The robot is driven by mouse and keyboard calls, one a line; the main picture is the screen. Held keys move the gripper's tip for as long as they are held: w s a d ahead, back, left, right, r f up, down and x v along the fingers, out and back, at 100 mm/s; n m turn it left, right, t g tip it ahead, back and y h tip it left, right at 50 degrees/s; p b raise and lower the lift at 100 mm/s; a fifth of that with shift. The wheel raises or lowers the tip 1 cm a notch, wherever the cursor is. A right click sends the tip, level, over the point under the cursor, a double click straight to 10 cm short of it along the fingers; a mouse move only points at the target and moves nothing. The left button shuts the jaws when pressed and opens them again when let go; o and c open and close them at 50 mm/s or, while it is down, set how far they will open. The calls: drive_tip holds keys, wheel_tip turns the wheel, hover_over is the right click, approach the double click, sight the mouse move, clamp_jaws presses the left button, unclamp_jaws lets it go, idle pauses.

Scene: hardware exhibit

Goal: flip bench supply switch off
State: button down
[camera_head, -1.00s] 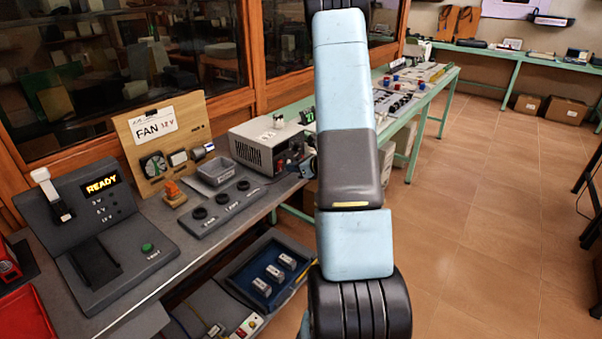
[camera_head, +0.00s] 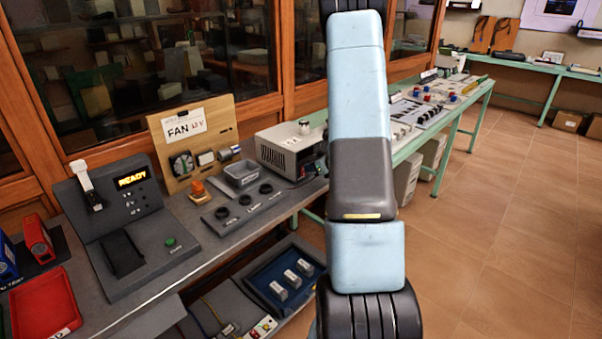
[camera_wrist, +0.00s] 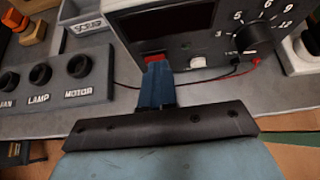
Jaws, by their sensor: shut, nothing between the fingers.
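The bench supply (camera_head: 283,146) is a pale grey box on the bench, partly behind my arm in the head view. A red switch (camera_wrist: 155,58) sits low on the panel's left. My gripper (camera_wrist: 158,68) is shut and empty, its blue fingertips right at the red switch and covering part of it. I cannot tell whether they touch, or which way the switch is set. My arm hides the gripper in the head view.
A panel of black knobs (camera_wrist: 58,82), labelled LAMP and MOTOR, lies left of my fingers. Red and black leads run from the supply's front. The fan board (camera_head: 195,143) and READY console (camera_head: 125,220) stand further left. Open floor (camera_head: 500,220) lies right.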

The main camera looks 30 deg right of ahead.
drive_tip(key=shift+a, duration=0.2)
drive_tip(key=shift+w+r, duration=0.1)
drive_tip(key=shift+d+r, duration=0.1)
drive_tip(key=shift+r, duration=0.6)
drive_tip(key=shift+s+d, duration=0.1)
drive_tip(key=shift+s, duration=0.3)
drive_tip(key=shift+s+d+f, duration=0.1)
drive_tip(key=shift+s+d, duration=0.05)
drive_tip(key=shift+s, duration=0.45)
drive_tip(key=shift+s+d+f, duration=0.1)
drive_tip(key=shift+s+d, duration=0.05)
drive_tip(key=shift+s, duration=0.45)
drive_tip(key=w+r+v, duration=0.1)
drive_tip(key=v, duration=0.9)
drive_tip(key=shift+s+r, duration=0.2)
drive_tip(key=shift+r, duration=0.1)
